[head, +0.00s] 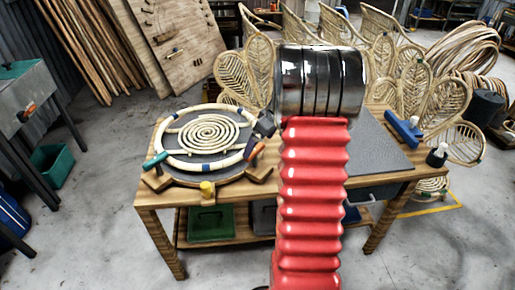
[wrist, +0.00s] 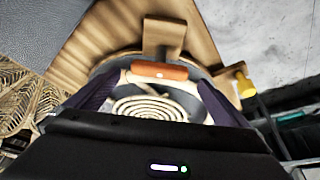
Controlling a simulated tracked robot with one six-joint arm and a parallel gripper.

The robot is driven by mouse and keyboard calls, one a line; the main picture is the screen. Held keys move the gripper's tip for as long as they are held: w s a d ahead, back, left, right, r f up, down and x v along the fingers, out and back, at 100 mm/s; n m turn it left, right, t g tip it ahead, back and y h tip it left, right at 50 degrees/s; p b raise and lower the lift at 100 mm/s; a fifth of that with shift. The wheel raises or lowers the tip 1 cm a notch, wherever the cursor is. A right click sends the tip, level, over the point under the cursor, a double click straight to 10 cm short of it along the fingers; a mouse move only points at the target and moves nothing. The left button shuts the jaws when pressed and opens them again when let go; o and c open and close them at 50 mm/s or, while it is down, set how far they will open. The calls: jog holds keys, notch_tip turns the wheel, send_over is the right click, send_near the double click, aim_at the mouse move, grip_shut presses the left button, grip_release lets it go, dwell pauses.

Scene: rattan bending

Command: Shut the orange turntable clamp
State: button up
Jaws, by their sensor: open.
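The orange clamp (head: 257,151) is at the right rim of the round turntable (head: 181,176), beside the pale rattan ring. In the wrist view the orange clamp (wrist: 158,70) lies crosswise ahead of my gripper, between the lines of its two fingers. My gripper (wrist: 158,84) is open, with dark fingers spread left and right and nothing held between them. In the head view my gripper (head: 263,127) shows as a dark shape just above the clamp, partly hidden by my arm. Whether the fingers touch the clamp cannot be told.
A rattan spiral (head: 208,133) lies inside the ring on the turntable. A grey mat (head: 378,150), a blue tool (head: 404,129) and a dark bottle (head: 437,155) are on the table's right.

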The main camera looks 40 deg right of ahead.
aim_at(255, 150)
jog(key=shift+x, duration=2.25)
jog(key=shift+s, duration=0.1)
jog(key=shift+c, duration=0.6)
jog(key=c, duration=0.8)
jog(key=shift+d, duration=0.2)
jog(key=shift+a, duration=0.2)
